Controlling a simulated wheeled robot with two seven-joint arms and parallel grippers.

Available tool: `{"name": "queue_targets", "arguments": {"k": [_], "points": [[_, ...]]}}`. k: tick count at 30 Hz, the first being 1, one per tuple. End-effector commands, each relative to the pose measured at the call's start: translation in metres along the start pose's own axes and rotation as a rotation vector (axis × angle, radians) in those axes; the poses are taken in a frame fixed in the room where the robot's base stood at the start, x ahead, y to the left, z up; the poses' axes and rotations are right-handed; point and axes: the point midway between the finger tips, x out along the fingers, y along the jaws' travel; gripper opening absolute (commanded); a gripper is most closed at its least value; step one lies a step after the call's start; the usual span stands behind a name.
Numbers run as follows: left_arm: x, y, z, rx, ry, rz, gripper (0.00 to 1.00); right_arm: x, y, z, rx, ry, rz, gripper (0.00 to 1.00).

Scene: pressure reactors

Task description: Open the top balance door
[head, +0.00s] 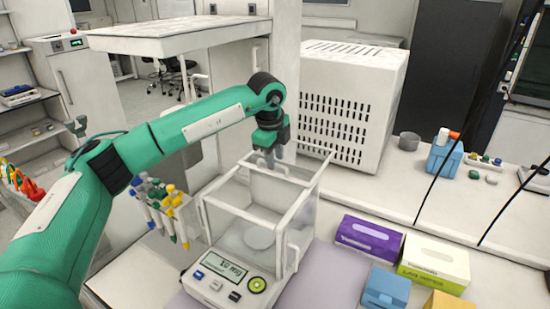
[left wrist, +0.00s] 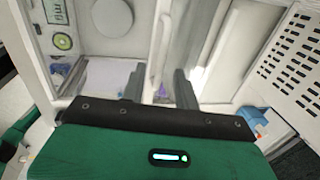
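The balance (head: 235,270) stands on the bench with a lit display and a clear draft shield around a round pan. Its top door (head: 255,195) is a clear pane in a white frame; how far it is open is hard to tell. My left gripper (head: 271,157) points down at the rear part of the shield's top, close to a white crossbar. In the left wrist view, my left gripper (left wrist: 159,88) has its two fingers apart, with a pale rail running up from between them. The pan (left wrist: 112,18) shows at upper left. Contact with the rail cannot be told. My right gripper is out of view.
A white vented box (head: 352,95) stands behind the balance.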

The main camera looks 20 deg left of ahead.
Motion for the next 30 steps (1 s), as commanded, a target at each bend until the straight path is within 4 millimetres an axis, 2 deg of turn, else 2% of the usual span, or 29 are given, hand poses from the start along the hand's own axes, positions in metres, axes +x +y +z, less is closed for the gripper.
{"name": "queue_targets", "arguments": {"k": [5, 12, 18, 24, 30], "points": [[-0.027, 0.000, 0.000, 0.001, 0.000, -0.005, 0.31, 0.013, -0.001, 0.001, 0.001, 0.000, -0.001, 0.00], [-0.083, 0.000, -0.001, 0.001, 0.000, -0.005, 0.31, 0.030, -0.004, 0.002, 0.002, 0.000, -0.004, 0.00], [-0.118, 0.000, 0.000, 0.000, 0.000, -0.003, 0.31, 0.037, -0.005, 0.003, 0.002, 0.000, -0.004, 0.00], [-0.132, 0.000, -0.001, 0.001, 0.000, 0.000, 0.31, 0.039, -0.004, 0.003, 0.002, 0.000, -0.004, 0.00], [-0.133, 0.000, -0.001, 0.001, 0.000, 0.000, 0.31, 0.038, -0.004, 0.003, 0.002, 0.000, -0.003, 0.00]]}}
